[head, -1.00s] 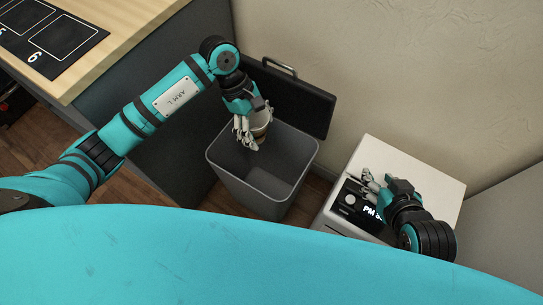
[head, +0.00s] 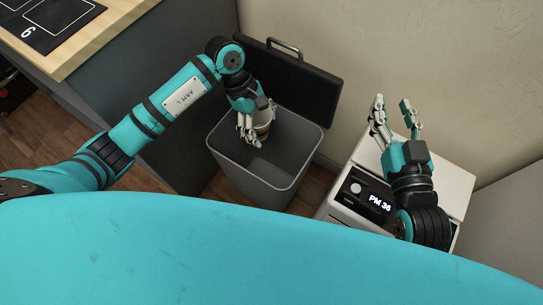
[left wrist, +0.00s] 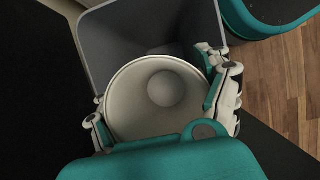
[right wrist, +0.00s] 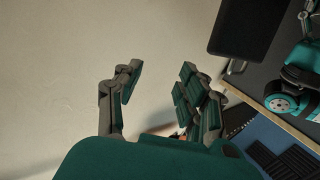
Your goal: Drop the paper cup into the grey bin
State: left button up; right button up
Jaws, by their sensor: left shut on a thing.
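The paper cup (head: 262,128) is held in my left gripper (head: 254,130), over the open mouth of the grey bin (head: 265,190). In the left wrist view the cup (left wrist: 112,112) shows its pale rim and inside between the fingers of the left gripper (left wrist: 165,95), with a round pale shape inside it. The bin's grey wall (left wrist: 110,40) shows beyond the cup. Much of the cup is hidden by the fingers in the head view. My right gripper (head: 393,108) is open and empty above the white appliance; its spread fingers (right wrist: 165,95) show in the right wrist view.
A white appliance (head: 455,185) with a "PM 36" display stands right of the bin. A wooden counter (head: 105,20) with a dark numbered mat (head: 62,18) is at upper left.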

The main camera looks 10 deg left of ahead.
pick_arm(q)
jog(key=shift+f, duration=0.4)
pick_arm(e)
jog(key=shift+a+r+t+y, duration=0.15)
jog(key=shift+r+t+y, duration=0.15)
jog(key=shift+r+t, duration=0.5)
jog(key=shift+r, duration=0.2)
pick_arm(q)
jog(key=o, duration=0.8)
jog(key=shift+c, duration=0.2)
